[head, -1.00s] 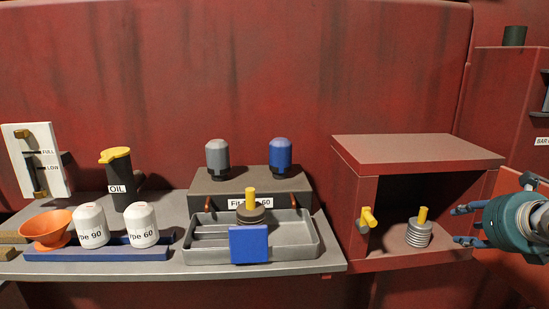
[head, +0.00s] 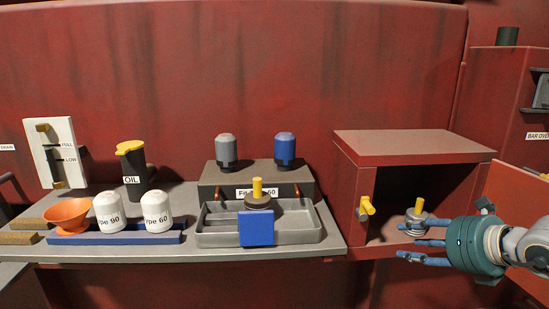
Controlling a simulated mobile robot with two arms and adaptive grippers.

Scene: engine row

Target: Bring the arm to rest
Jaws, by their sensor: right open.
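My right gripper (head: 425,252) comes in from the right in front of the red cabinet (head: 410,145). Its blue fingers are apart and point left, with nothing seen between them. Behind its upper finger, a grey ribbed part with a yellow peg (head: 418,207) stands inside the open cabinet; its lower portion is partly hidden by the gripper. My left gripper is not in the picture.
A yellow handle (head: 366,206) sticks out at the cabinet's left side. An orange-red panel (head: 518,190) stands right of the cabinet, behind my arm. A grey tray (head: 305,237) with a yellow-pegged part and blue block, white canisters (head: 157,212) and an orange funnel (head: 68,215) occupy the shelf.

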